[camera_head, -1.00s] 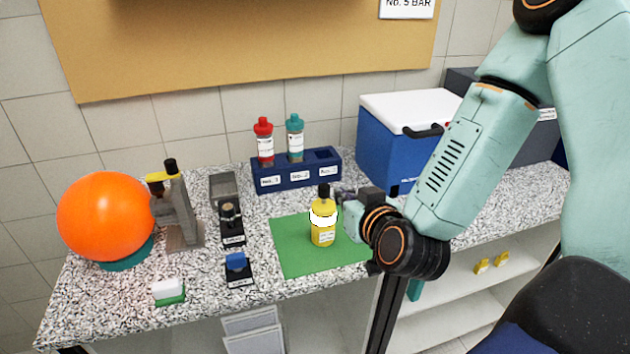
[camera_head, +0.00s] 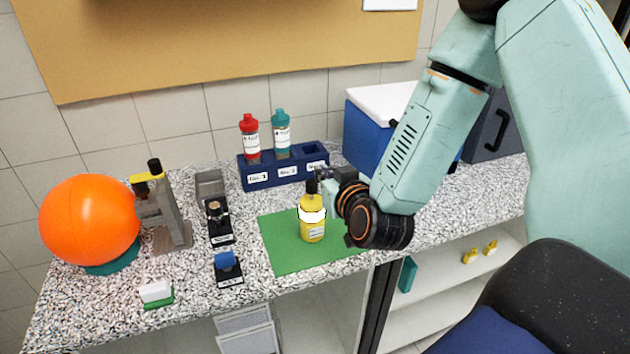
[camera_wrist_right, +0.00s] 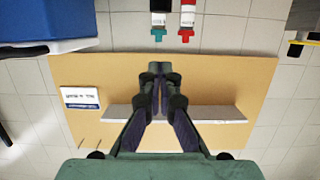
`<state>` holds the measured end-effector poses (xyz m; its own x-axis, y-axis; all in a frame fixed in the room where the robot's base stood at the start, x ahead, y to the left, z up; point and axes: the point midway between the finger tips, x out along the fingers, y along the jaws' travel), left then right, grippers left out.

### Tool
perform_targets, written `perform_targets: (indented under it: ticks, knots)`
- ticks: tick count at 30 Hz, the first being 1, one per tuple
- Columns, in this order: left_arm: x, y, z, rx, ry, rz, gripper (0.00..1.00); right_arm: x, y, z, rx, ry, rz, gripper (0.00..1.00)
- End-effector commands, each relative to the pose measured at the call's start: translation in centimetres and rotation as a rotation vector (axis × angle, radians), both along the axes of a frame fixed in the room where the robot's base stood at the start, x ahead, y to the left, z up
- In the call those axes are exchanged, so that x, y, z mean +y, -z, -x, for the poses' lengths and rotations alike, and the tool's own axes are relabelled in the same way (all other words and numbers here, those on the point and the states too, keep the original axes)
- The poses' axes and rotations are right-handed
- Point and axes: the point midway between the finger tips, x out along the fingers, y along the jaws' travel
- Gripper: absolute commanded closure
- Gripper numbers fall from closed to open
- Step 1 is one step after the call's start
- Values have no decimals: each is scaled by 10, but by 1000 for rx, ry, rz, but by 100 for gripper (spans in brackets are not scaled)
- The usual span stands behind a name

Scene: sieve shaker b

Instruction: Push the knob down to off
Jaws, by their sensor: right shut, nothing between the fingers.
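Two small black boxes stand one behind the other on the speckled bench. The front one carries a blue knob (camera_head: 226,262); the rear one carries a dark knob with a pale top (camera_head: 213,207). Their labels are too small to read, so I cannot tell which is the off knob. My right gripper (camera_head: 322,174) is above the bench, right of both boxes, by the cap of a yellow bottle (camera_head: 312,230). Its fingers are partly hidden in the head view. In the right wrist view the fingers (camera_wrist_right: 160,70) are together and empty, facing the wall board. My left gripper is out of view.
The yellow bottle stands on a green mat (camera_head: 285,258). A blue rack (camera_head: 257,180) holds a red and a teal bottle. A grey stand with a yellow arm (camera_head: 166,220) and an orange ball (camera_head: 88,220) are at left. A blue cooler (camera_head: 365,135) stands at back right.

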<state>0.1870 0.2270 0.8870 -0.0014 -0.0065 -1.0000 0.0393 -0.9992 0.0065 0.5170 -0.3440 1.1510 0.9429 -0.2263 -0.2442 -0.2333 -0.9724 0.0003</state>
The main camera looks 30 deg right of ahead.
Motion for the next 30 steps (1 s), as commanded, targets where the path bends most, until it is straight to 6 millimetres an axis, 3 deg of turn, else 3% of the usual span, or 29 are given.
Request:
perform_targets:
  ticks: [9,18,30]
  knots:
    - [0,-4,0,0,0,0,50,-11,12,-52,-1,-2,3,100]
    - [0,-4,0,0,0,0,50,-12,47,-51,1,0,0,100]
    - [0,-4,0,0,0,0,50,-12,53,-50,0,0,-1,100]
